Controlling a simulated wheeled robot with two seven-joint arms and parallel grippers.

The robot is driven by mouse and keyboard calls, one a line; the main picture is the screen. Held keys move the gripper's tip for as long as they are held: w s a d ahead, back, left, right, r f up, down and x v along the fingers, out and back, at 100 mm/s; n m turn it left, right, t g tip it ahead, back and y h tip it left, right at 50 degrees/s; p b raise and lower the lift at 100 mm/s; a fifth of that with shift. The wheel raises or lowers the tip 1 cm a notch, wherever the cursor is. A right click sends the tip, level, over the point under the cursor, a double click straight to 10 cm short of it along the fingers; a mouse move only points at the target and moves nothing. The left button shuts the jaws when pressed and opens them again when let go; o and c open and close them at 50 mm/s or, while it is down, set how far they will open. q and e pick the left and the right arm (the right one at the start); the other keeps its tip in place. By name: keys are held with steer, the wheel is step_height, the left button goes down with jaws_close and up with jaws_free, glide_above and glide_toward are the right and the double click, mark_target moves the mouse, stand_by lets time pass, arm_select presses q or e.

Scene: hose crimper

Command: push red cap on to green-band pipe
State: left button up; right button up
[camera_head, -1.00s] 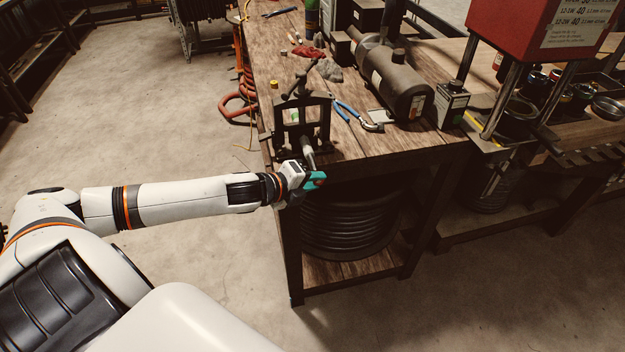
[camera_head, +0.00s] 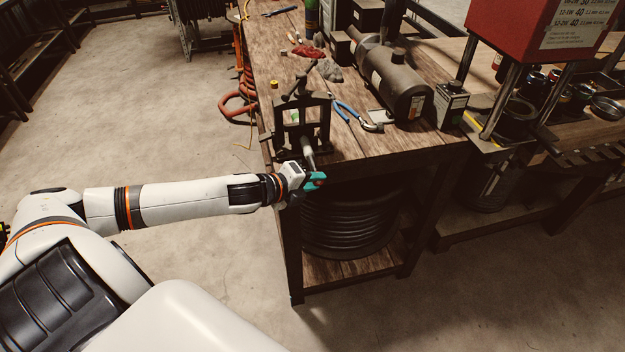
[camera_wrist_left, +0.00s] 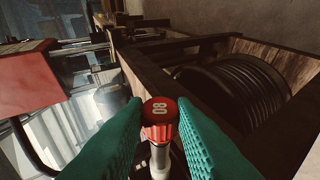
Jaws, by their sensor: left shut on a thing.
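The red cap (camera_wrist_left: 160,111), marked 08 on its round end, sits between the teal fingertips of my left gripper (camera_wrist_left: 161,105) in the left wrist view. My left gripper (camera_head: 316,181) is shut on it at the bench's front edge in the head view. A grey metal pipe (camera_wrist_left: 160,156) lies in line with the cap, and they look touching; I cannot tell how far the cap is over the pipe's end. The pipe (camera_head: 308,150) comes out of a dark clamp frame (camera_head: 324,118) towards the gripper. Its green band is not clearly visible. My right gripper is out of view.
A coil of black hose (camera_head: 345,228) lies on the shelf below. A red press (camera_head: 535,22) stands at right. The floor at left is clear.

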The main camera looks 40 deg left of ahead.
arm_select(q)
steer(key=shift+w+a, duration=0.75)
steer(key=shift+a, duration=0.15)
steer(key=shift+w+a+r, duration=0.1)
steer(key=shift+w+a, duration=0.1)
steer(key=shift+a, duration=0.05)
steer(key=o, duration=1)
steer(key=p+v, duration=0.3)
steer(key=v, duration=0.9)
